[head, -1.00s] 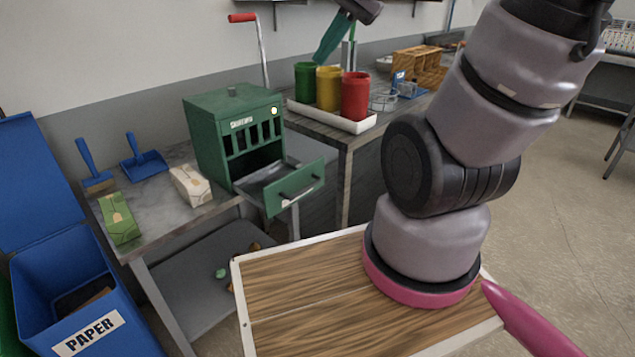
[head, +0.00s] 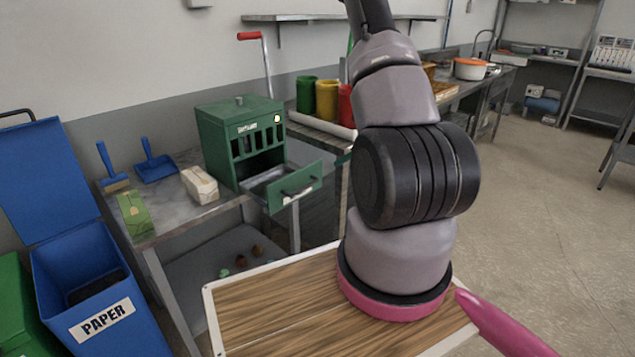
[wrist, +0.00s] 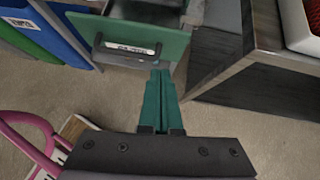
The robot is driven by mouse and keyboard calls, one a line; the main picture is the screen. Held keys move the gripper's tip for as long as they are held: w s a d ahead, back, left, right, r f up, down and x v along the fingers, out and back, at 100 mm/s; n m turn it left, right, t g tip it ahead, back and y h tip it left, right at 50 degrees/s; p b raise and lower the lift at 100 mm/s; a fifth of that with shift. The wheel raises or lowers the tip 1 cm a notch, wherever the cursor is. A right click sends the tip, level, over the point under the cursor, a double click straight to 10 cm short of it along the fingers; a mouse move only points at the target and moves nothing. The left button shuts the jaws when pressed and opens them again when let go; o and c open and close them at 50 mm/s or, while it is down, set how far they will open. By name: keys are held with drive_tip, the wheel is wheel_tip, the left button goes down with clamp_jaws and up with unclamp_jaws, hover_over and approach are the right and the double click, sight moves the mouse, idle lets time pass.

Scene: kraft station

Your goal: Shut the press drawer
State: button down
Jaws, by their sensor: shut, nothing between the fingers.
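The green press (head: 240,140) stands on the grey metal table at left in the head view. Its drawer (head: 296,187) is pulled out toward me, with a dark handle on its green front. In the wrist view the drawer front (wrist: 130,38) and its handle show at the top, just beyond my fingertips. My gripper (wrist: 160,76) has its teal fingers together with nothing between them. The fingertips appear close to the lower right of the drawer front; I cannot tell whether they touch it. In the head view my arm hides most of the gripper.
A light carton (head: 199,185), a green carton (head: 134,214) and a blue dustpan (head: 155,168) lie left of the press. A blue paper bin (head: 95,300) stands at front left. Red, yellow and green canisters stand behind my arm.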

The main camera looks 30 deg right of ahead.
drive_tip(key=w+a+f+m+h, duration=0.1)
drive_tip(key=w+f, duration=0.8)
drive_tip(key=f, duration=0.1)
drive_tip(key=shift+a, duration=0.25)
drive_tip(key=shift+w+a, duration=0.1)
drive_tip(key=w+a, duration=0.2)
drive_tip(key=w, duration=0.3)
drive_tip(key=w+a, duration=0.2)
drive_tip(key=w, duration=0.4)
drive_tip(key=w+a, duration=0.2)
drive_tip(key=w, duration=0.4)
drive_tip(key=shift+w+a+f, duration=0.1)
drive_tip(key=shift+w+a, duration=0.25)
drive_tip(key=shift+w, duration=0.05)
drive_tip(key=shift+r, duration=0.2)
